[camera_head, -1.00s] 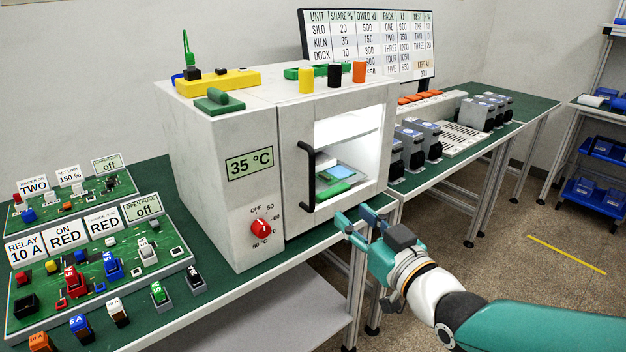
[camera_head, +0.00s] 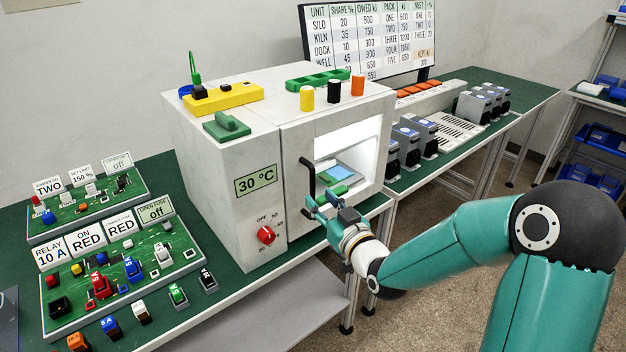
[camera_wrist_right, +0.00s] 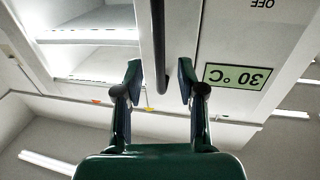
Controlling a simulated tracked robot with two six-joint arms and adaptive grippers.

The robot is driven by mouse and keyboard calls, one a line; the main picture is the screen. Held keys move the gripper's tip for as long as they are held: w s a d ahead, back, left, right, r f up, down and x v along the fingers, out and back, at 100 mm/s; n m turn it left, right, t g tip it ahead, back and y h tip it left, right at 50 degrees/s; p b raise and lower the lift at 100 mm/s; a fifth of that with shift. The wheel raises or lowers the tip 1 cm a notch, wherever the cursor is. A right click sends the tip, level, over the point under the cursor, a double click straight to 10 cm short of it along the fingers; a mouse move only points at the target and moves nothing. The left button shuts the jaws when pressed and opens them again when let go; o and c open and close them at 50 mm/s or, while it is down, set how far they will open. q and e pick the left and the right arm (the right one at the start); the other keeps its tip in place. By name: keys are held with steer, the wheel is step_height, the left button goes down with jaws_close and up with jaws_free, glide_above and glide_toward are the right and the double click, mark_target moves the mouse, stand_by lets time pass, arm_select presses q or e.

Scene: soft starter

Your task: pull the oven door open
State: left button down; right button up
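The oven (camera_head: 215,165) is a white box on the green bench, with a 30 °C display (camera_head: 257,181) and a red dial (camera_head: 266,236). Its door (camera_head: 298,140) has a black vertical bar handle (camera_head: 309,178) at the left of a brightly lit window or opening; I cannot tell whether glass covers it. My right gripper (camera_head: 326,205) is at the handle's lower end. In the right wrist view its fingers (camera_wrist_right: 160,75) are open, with the handle bar (camera_wrist_right: 158,40) between them and gaps on both sides. My left gripper is out of view.
Yellow, black and orange cylinders (camera_head: 334,91) and a yellow block (camera_head: 222,97) stand on the oven top. A green circuit board (camera_head: 130,270) with labelled blocks lies left of the oven. Grey devices (camera_head: 408,142) stand on the bench to the right.

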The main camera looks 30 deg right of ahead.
mark_target(314, 192)
steer(key=w, duration=0.3)
steer(key=w+p, duration=0.1)
steer(key=w, duration=0.1)
steer(key=shift+d, duration=0.25)
jaws_close()
